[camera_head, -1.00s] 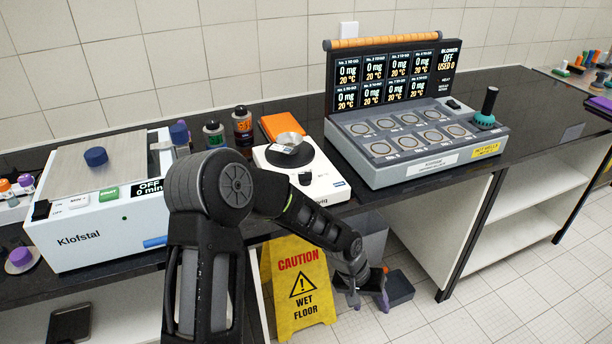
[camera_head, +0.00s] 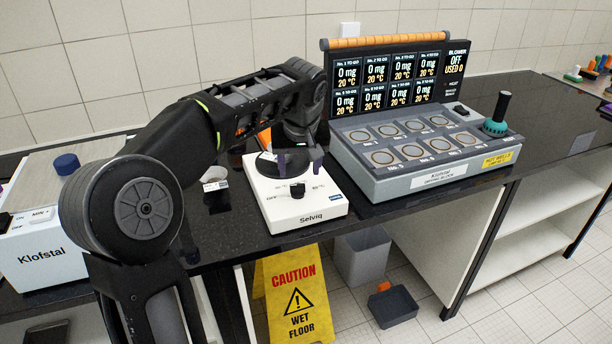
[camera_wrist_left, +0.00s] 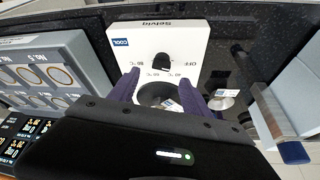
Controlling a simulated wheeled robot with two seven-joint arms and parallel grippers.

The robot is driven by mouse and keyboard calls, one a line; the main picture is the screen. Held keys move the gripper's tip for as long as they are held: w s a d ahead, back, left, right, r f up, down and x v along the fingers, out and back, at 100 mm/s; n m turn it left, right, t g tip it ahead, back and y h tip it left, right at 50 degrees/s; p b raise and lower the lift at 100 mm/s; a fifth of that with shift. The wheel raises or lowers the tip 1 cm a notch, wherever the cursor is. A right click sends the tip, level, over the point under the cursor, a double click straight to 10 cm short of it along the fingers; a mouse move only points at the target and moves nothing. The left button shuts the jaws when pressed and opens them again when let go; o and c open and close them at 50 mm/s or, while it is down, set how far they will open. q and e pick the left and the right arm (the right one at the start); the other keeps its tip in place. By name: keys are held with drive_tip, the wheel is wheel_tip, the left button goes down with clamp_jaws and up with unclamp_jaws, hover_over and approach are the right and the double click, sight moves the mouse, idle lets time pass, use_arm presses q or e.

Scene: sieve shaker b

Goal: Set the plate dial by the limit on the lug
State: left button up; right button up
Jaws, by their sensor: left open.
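The white Selviq hot plate (camera_head: 305,212) stands on the black counter, its black dial (camera_head: 297,190) on the front. The dial also shows in the left wrist view (camera_wrist_left: 162,61), with OFF and temperature marks around it; its pointer is too small to read. My left gripper (camera_head: 299,164) is open and empty, pointing down above the plate's round top (camera_head: 264,165). The tag's writing is unreadable. My right gripper is out of view.
The grey Klofstal drying block (camera_head: 400,182) with several wells and a display board stands close right of the plate. Another tagged dish (camera_head: 214,179) lies on the counter to the left. A yellow wet-floor sign (camera_head: 293,300) and a bin (camera_head: 362,257) stand below.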

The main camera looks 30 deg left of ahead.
sight(297, 185)
use_arm(q)
drive_tip(key=shift+a+p+x, duration=0.15)
drive_tip(key=shift+p+x, duration=0.05)
drive_tip(key=shift+x, duration=1.7)
drive_tip(key=shift+a+p+x, duration=0.1)
drive_tip(key=shift+p+x, duration=0.1)
drive_tip(key=shift+x, duration=1.65)
drive_tip(key=shift+r, duration=0.1)
drive_tip(key=shift+c, duration=0.6)
clamp_jaws()
